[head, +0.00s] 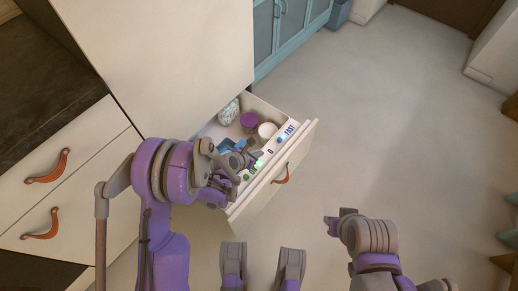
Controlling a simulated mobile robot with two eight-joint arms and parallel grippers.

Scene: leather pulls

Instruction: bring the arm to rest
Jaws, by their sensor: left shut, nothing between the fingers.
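My left arm comes in from the left, and its gripper (247,160) is over the near part of an open drawer (299,143). The left gripper is shut and empty; its fingers are small here, and I cannot tell whether they touch anything in the drawer. My right gripper (333,224) is at the lower right, over the floor and apart from the drawer. It is too small and turned away to show whether it is open or shut.
Closed drawers with leather pulls (46,167) are at left. The floor (400,120) at right is clear.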

